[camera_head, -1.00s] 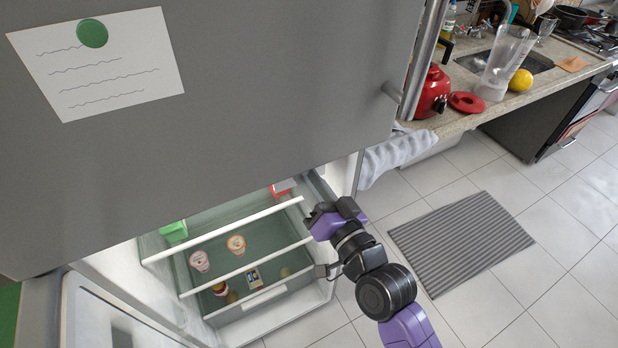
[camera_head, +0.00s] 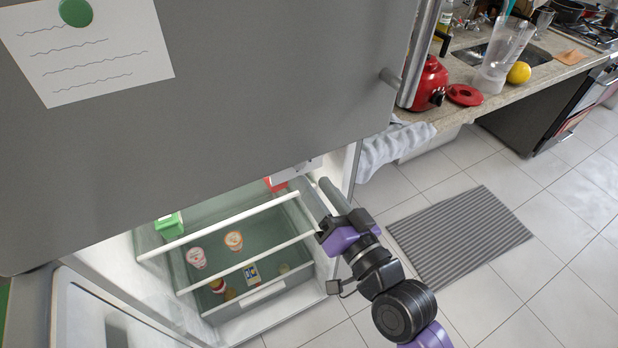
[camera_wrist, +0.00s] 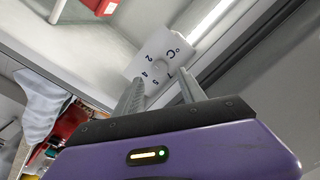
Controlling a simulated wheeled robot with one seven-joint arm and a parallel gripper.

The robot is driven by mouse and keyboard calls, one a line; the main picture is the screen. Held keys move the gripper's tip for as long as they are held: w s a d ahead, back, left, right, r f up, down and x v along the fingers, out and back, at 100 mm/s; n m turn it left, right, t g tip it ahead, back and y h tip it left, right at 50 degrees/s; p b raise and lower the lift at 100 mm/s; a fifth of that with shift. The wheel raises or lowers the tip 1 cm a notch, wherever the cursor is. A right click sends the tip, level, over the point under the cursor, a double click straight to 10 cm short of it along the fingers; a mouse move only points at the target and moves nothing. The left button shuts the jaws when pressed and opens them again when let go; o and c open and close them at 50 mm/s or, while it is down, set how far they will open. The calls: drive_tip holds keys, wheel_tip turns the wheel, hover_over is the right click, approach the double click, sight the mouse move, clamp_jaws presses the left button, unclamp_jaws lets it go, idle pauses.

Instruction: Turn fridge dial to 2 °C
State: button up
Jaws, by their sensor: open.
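The white dial panel (camera_head: 297,172) sits under the top of the open fridge compartment, partly cut off by the grey upper door. In the head view my gripper (camera_head: 318,186) is at the fridge's right side.
Glass shelves with white front edges (camera_head: 235,222) hold a green box (camera_head: 169,225), cups (camera_head: 233,240) and a red item (camera_head: 275,184). The grey upper door (camera_head: 220,110) hangs close above. A cloth (camera_head: 390,150) hangs off the counter. The floor at right is clear except a striped mat (camera_head: 460,240).

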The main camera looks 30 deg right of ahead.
drive_tip(key=s, duration=0.3)
drive_tip(key=shift+s+f+b, duration=0.1)
drive_tip(key=shift+s+b, duration=0.1)
drive_tip(key=shift+b, duration=0.1)
drive_tip(key=shift+d, duration=0.15)
